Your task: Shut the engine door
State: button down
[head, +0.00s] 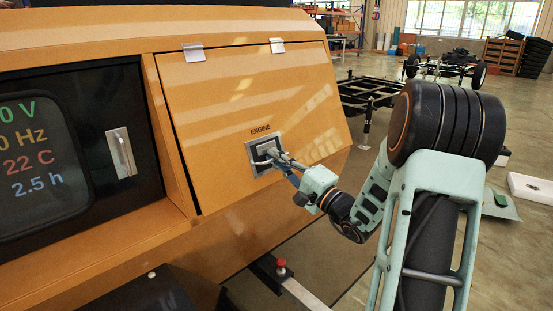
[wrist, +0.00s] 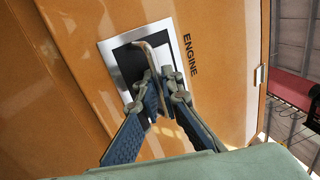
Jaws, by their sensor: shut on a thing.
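The engine door (head: 245,95) is an orange panel on the orange housing, hung from two metal hinges along its top edge. A thin dark line shows along its left and top edges; I cannot tell whether it lies fully flush. Below the word ENGINE is a recessed latch plate with a metal handle (wrist: 150,56). My gripper (head: 278,163) reaches the latch from the lower right. In the wrist view my gripper (wrist: 160,85) is shut on the handle, with its fingertips at the handle's lower part. The fingers hide part of the dark recess.
A dark display panel (head: 45,150) and a second, silver latch (head: 121,152) are left of the door. A red-topped post (head: 281,268) stands on a rail below. Black wheeled frames (head: 370,95) stand behind at right. Floor right of the housing is partly open.

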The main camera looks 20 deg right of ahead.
aim_at(270, 165)
jog(key=shift+w+a+f+b, duration=0.25)
jog(key=shift+w+f+b, duration=0.2)
jog(key=shift+w+b, duration=0.15)
jog(key=shift+w+a+f+b, duration=0.25)
jog(key=shift+w+f+b, duration=0.15)
jog(key=shift+w+b, duration=0.2)
jog(key=shift+w+r, duration=0.1)
jog(key=shift+r, duration=0.1)
jog(key=c, duration=2.4)
grip_release()
jog(key=shift+w+f, duration=0.1)
jog(key=v, duration=1.2)
